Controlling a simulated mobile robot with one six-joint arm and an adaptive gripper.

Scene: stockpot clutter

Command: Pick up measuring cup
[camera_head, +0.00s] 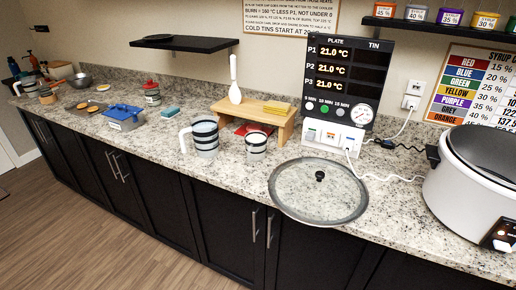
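A clear jug with dark and light bands and a white handle on its left, which looks like the measuring cup (206,140), stands upright on the granite counter in the head view. A smaller banded cup (256,148) stands just to its right, in front of a small wooden stand. I cannot tell for certain which of the two is the measuring cup. My gripper is not in view, and nothing touches either cup.
A round glass lid (310,193) lies at the counter's front edge, right of the cups. A white cooker (465,195) stands far right. The wooden stand (283,128) is behind the cups. A blue-lidded box (124,118) is to the left. Dark cabinets are below.

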